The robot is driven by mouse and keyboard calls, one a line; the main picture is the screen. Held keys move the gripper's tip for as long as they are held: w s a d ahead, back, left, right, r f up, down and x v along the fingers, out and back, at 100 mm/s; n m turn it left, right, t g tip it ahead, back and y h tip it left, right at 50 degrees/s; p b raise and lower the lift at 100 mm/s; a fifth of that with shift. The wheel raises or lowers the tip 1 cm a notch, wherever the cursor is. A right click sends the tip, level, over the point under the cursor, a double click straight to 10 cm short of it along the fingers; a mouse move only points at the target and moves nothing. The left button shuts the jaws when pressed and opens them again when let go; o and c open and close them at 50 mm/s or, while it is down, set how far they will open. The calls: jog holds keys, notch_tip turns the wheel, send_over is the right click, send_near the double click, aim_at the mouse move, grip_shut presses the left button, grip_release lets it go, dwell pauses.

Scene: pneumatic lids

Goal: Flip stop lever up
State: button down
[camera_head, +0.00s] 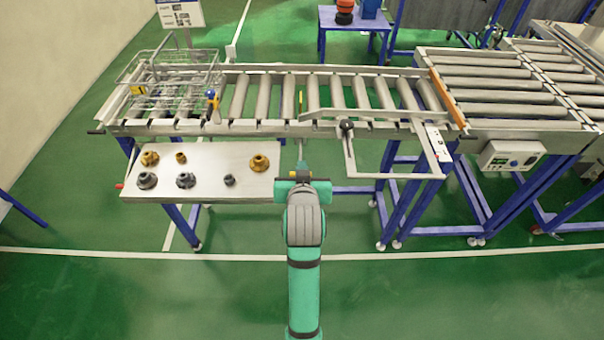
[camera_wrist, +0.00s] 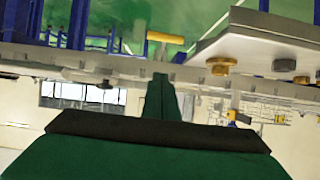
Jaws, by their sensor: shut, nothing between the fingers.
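The stop lever (camera_wrist: 165,38) appears to be the yellow crossbar grip on a short grey stem in the wrist view, by the conveyor's front beam. The wrist view is upside down, so the grip hangs below the beam. My gripper (camera_wrist: 160,80) is shut and empty, its dark green fingers pointing at the stem. I cannot tell whether they touch the lever. In the head view, my gripper (camera_head: 302,177) is in front of the roller conveyor (camera_head: 265,95), right of the side table, and largely hides the lever. A little yellow shows beside it.
A side table (camera_head: 215,165) with several brass and dark fittings is close on the left. A wire basket (camera_head: 170,75) stands on the conveyor's left end. A bent metal bar with a black knob (camera_head: 346,125) juts out on the right. Green floor in front is open.

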jog(key=w+f, duration=0.3)
jog(key=f, duration=0.2)
jog(key=shift+f, duration=0.4)
jog(key=shift+w, duration=0.1)
